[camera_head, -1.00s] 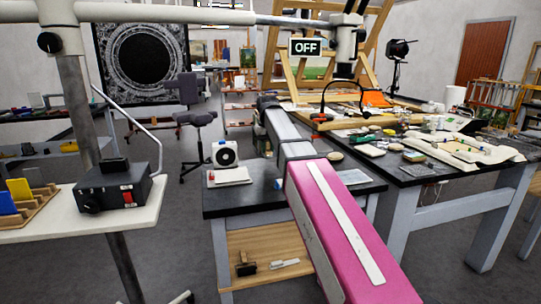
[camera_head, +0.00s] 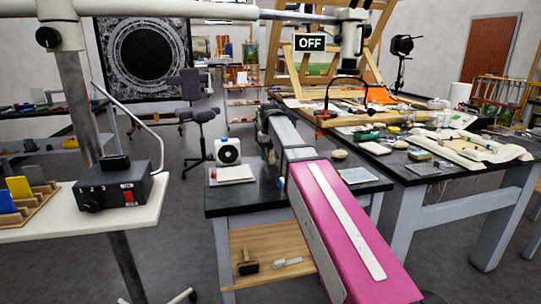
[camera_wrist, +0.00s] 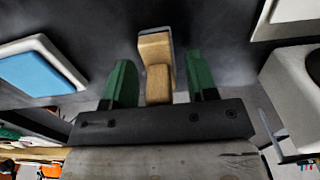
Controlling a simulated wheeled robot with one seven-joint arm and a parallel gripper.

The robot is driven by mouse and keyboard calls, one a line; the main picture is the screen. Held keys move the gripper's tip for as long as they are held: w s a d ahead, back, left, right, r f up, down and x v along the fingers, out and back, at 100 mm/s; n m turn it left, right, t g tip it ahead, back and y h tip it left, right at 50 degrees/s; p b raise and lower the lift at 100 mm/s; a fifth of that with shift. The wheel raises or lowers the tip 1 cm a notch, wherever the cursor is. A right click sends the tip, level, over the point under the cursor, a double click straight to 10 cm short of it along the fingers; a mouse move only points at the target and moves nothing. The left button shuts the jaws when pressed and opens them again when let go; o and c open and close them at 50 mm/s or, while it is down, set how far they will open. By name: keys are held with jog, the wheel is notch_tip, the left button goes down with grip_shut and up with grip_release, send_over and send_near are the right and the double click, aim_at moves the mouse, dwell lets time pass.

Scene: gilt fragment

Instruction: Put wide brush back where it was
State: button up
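In the wrist view, my gripper (camera_wrist: 160,58) has its two green fingers apart. A light wooden piece with a dark grey edge, seemingly the wide brush (camera_wrist: 155,52), is between them. Dark gaps show between the wood and each finger, so the fingers do not appear to grip it. Its bristles cannot be made out. The black table top (camera_wrist: 95,22) is behind it. In the head view, my pink and grey arm reaches over the near table (camera_head: 222,200). It hides most of the gripper and the brush.
A white box with a round black front (camera_head: 227,151) and a white pad (camera_head: 232,174) are left of my arm. A blue-topped pad (camera_wrist: 42,66) lies on the opposite side. A dark-headed tool (camera_head: 247,263) lies on the lower shelf (camera_head: 272,243). A control box (camera_head: 122,185) stands on the left table.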

notch_tip(320, 180, up, 12)
jog(key=shift+r, duration=0.2)
dwell(0.4)
